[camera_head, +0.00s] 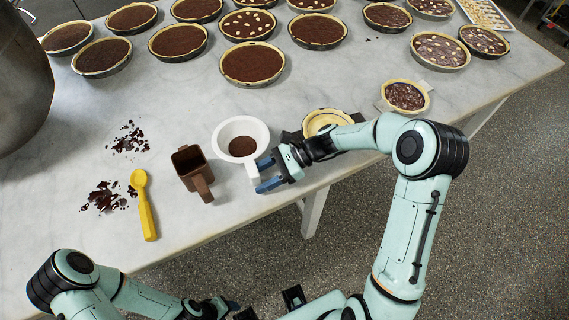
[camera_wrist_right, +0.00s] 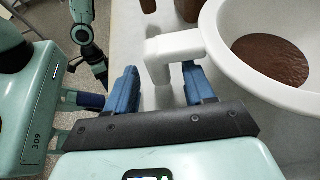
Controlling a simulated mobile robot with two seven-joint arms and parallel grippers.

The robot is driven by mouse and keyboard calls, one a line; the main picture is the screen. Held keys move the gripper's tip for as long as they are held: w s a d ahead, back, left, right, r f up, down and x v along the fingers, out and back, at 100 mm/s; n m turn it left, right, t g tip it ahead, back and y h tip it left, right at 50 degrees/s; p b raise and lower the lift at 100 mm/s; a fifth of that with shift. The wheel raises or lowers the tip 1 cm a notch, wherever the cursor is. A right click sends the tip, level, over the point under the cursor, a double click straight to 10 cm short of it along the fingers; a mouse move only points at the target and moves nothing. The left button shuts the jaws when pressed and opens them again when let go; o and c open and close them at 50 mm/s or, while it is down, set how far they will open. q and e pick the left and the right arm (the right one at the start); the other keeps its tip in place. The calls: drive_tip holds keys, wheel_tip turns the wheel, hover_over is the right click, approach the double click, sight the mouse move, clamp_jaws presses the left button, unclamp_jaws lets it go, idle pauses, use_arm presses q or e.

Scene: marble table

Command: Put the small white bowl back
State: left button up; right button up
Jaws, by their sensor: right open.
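The small white bowl (camera_head: 240,131) stands upright on the marble table (camera_head: 330,80) near its front edge, with dark brown powder-like content inside. Its white handle (camera_head: 253,174) points toward the table edge. My right gripper (camera_head: 264,175) is open beside the bowl, with its blue fingers at the handle. In the right wrist view, the bowl (camera_wrist_right: 228,62) is at the right and the handle's downturned end (camera_wrist_right: 158,72) lies between the two open fingers. I cannot tell whether they touch it. My left gripper (camera_head: 222,306) is low, off the table's front edge; its jaws are unclear.
A brown square pitcher (camera_head: 189,166) stands left of the bowl. A yellow spoon (camera_head: 145,208) and chocolate shavings (camera_head: 104,197) lie further left. A pale tart shell (camera_head: 325,121) is behind my right forearm. Several filled tarts (camera_head: 252,63) line the back.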

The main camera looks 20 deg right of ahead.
drive_tip(key=v, duration=0.8)
drive_tip(key=s+v, duration=0.1)
drive_tip(key=v, duration=0.3)
drive_tip(key=shift+a+f, duration=0.1)
